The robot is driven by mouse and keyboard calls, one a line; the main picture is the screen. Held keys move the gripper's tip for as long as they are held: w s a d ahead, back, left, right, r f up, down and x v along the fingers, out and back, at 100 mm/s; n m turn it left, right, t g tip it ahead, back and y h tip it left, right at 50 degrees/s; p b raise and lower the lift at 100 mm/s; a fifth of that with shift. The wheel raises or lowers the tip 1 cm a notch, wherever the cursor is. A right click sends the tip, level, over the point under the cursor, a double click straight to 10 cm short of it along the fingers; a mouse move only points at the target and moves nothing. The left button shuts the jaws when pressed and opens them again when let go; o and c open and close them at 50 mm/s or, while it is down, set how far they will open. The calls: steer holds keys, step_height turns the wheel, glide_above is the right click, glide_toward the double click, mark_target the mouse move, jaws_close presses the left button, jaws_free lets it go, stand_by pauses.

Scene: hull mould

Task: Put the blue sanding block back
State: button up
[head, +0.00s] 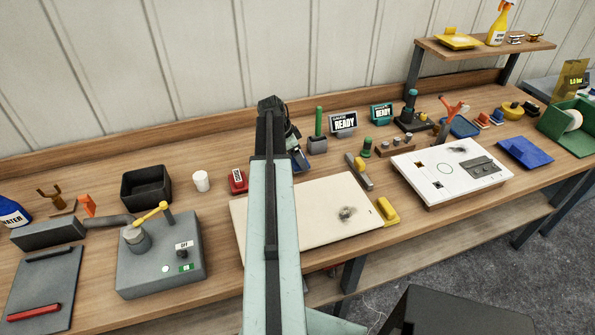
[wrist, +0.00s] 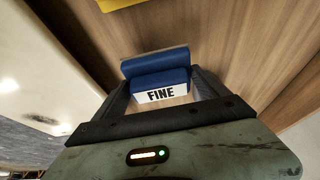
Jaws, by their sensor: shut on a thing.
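My gripper (wrist: 162,88) is shut on the blue sanding block (wrist: 156,68), which has a white face marked FINE. One finger is on each side of the block. In the head view my gripper (head: 293,138) is over the back of the workbench, and part of the block (head: 302,160) shows blue beside it, partly hidden by my arm. Wood lies behind the block in the wrist view; I cannot tell whether the block touches it.
A cream panel (head: 310,225) lies in front of my gripper, with a yellow block (head: 388,211) at its right edge. A green-handled tool (head: 318,140) and a READY display (head: 344,123) stand close on the right. A red block (head: 237,181) sits left of my arm.

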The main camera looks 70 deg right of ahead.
steer(key=shift+f+b, duration=1.95)
steer(key=shift+b, duration=0.05)
steer(key=o, duration=1.1)
steer(key=shift+r, duration=0.1)
steer(key=shift+c, duration=0.2)
steer(key=p+v, duration=1.1)
steer(key=v, duration=0.1)
steer(key=shift+r+p, duration=0.15)
steer(key=shift+p, duration=0.15)
steer(key=shift+s, duration=0.1)
